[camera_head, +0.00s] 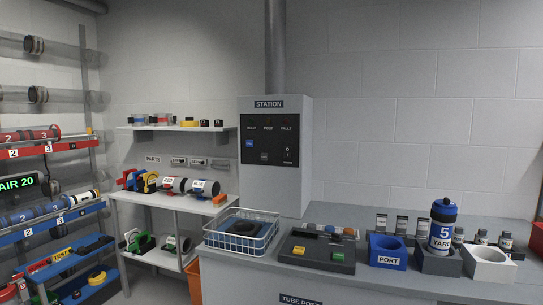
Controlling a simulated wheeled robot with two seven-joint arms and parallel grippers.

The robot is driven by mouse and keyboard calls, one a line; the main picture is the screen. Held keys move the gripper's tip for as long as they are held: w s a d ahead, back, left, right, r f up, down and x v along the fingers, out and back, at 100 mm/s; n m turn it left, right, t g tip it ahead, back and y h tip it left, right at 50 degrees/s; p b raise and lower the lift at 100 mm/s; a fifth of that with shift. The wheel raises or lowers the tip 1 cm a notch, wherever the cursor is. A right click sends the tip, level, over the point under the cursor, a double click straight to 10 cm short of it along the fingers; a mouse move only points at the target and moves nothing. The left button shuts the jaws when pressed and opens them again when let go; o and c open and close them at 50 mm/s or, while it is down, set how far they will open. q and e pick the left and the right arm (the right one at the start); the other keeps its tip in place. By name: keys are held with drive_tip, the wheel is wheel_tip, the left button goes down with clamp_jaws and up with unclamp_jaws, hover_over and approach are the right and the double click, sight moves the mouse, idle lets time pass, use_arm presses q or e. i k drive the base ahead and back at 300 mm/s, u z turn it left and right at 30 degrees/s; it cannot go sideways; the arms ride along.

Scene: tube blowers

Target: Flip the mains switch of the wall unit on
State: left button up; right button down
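The wall unit (257,188) is a grey cabinet labelled STATION at the back of the counter, with a thick pipe rising from its top. Its black front panel (266,134) carries three labelled positions along the top, a blue button (250,143) at left and a small dark grey part (264,156) at lower centre. A small switch (288,155) sits at the panel's lower right, with tiny markings around it. It looks like the mains switch, but its position is too small to tell. Neither of my grippers is in view.
The grey counter (407,279) holds a wire basket (273,247), a dark box with yellow and green buttons (317,253), a blue PORT holder (387,250), a blue-capped YARD canister (442,230) and a white holder (488,262). Loaded shelves stand at left.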

sight(287, 149)
drive_tip(key=u, duration=0.55)
drive_tip(key=i, duration=1.25)
drive_tip(key=z, duration=0.3)
